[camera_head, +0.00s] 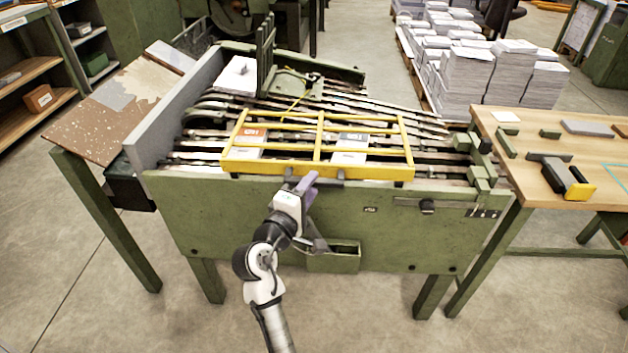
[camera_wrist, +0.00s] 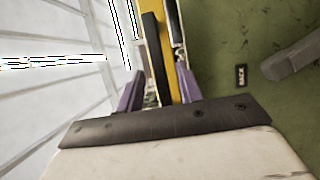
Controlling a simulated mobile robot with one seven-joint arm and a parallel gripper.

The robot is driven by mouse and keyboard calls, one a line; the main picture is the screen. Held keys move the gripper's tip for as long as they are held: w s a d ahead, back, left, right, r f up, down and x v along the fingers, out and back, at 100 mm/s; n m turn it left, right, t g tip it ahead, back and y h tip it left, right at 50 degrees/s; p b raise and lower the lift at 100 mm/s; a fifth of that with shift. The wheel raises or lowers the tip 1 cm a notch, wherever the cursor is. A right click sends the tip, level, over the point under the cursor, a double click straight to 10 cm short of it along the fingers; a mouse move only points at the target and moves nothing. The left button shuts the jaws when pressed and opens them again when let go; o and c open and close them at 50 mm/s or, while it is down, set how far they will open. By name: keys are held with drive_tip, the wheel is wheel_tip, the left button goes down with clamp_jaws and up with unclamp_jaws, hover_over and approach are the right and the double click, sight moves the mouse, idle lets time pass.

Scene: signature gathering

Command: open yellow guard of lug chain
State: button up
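The yellow guard (camera_head: 262,169) is a rectangular frame lying down over the lug chain (camera_head: 440,155) on the green machine. A dark handle bar (camera_head: 333,182) runs along the lower front of the guard, partly hidden by my gripper. My gripper (camera_head: 307,182) is at the middle of the guard's front edge. In the wrist view, the purple fingers of my gripper (camera_wrist: 159,88) are spread apart. The black handle (camera_wrist: 154,55) and the yellow guard rail (camera_wrist: 162,50) show between them. I cannot tell whether either finger touches the handle.
The green machine front (camera_head: 390,225) is below the guard, with a small open box (camera_head: 334,262) near my arm. A wooden table (camera_head: 545,145) stands at the right, close to the machine. A grey side plate (camera_head: 190,105) rises at the left. Paper stacks (camera_head: 490,75) stand behind.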

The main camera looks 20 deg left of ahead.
drive_tip(key=shift+w+d, duration=0.1)
drive_tip(key=shift+w, duration=1.1)
clamp_jaws()
